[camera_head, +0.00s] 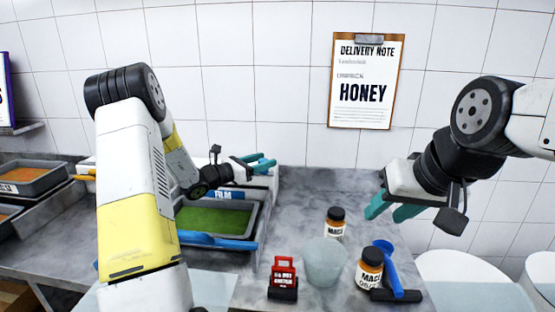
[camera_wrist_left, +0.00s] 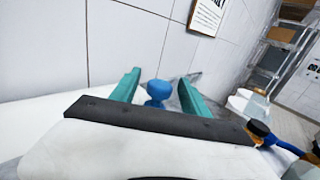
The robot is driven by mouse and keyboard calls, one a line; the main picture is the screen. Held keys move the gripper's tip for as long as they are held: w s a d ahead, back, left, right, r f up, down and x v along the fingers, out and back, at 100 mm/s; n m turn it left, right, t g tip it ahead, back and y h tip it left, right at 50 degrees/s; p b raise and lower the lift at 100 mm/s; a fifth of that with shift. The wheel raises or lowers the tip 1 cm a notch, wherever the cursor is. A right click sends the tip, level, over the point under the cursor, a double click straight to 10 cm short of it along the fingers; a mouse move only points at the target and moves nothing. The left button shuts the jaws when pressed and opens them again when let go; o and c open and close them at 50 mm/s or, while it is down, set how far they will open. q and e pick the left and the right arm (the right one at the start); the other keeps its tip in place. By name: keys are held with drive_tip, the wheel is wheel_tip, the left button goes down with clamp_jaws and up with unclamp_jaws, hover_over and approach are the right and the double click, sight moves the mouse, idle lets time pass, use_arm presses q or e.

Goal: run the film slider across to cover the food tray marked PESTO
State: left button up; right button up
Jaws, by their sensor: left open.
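A food tray with green filling (camera_head: 213,221) sits in a frame on the counter, partly hidden by my left arm; no PESTO mark is readable. Behind it is the film unit with a blue FILM label (camera_head: 224,195). My left gripper (camera_head: 264,163) is open above the unit's back right part. In the left wrist view a blue knob (camera_wrist_left: 158,90), seemingly the film slider's handle, shows between the open teal fingers (camera_wrist_left: 160,88); I cannot tell if they touch it. My right gripper (camera_head: 392,209) is open and empty in the air at the right.
A blue bar (camera_head: 215,241) runs along the tray's front. To the right stand a red and black sign (camera_head: 284,278), a translucent cup (camera_head: 322,262), two labelled jars (camera_head: 335,224) (camera_head: 369,268) and a blue-handled tool (camera_head: 390,270). Other trays (camera_head: 35,180) are at the left. A HONEY note (camera_head: 366,82) hangs behind.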

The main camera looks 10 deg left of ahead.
use_arm(q)
drive_tip(key=shift+x, duration=1.65)
drive_tip(key=shift+c, duration=0.4)
clamp_jaws()
